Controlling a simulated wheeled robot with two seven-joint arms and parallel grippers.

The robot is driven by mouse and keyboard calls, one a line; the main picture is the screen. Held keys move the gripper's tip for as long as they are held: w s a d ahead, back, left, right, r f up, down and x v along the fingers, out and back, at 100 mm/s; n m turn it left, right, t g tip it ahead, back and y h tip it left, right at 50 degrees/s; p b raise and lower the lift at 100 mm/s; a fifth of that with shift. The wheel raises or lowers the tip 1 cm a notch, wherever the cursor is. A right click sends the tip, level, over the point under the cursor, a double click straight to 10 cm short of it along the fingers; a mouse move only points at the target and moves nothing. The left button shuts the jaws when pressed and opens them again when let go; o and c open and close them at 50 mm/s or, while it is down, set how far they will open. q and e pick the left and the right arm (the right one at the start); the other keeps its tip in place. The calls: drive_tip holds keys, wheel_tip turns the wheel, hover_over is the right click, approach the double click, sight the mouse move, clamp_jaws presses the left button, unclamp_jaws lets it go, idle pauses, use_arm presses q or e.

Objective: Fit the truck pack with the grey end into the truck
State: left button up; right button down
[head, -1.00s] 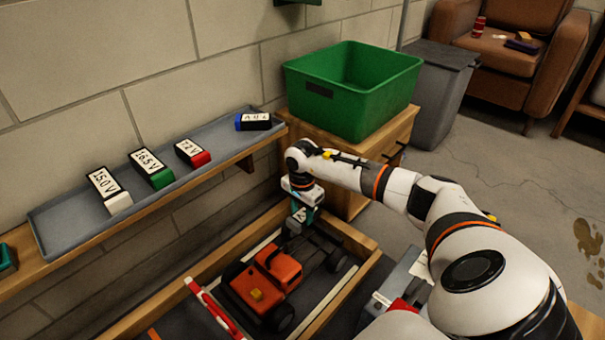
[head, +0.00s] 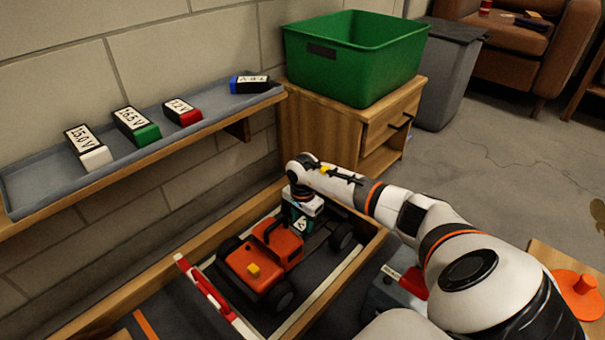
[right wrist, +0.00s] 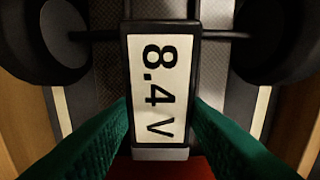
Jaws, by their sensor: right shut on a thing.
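The orange truck (head: 262,262) sits in a wooden-edged bay, with its black chassis and wheels toward the back right. My right gripper (head: 300,220) points down over the chassis behind the orange body. In the right wrist view its green fingers (right wrist: 160,115) are shut on the sides of a black pack (right wrist: 159,85) with a white "8.4 V" label. The pack's grey end (right wrist: 160,153) faces the red-orange body (right wrist: 165,168), and the pack lies between two wheels. I cannot tell whether it touches the chassis. My left gripper is not in view.
A grey shelf tray (head: 40,195) holds packs with white (head: 97,158), green (head: 148,134), red (head: 190,117) and blue (head: 234,84) ends. A green bin (head: 350,75) stands on a wooden cabinet (head: 330,125). A red-and-white bar (head: 205,290) lies beside the truck.

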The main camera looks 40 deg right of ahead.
drive_tip(key=c, duration=0.8)
unclamp_jaws()
drive_tip(key=shift+s+a+f, duration=0.1)
drive_tip(key=shift+a+f, duration=0.05)
drive_tip(key=shift+f, duration=0.15)
drive_tip(key=shift+c, duration=0.2)
drive_tip(key=shift+r, duration=0.1)
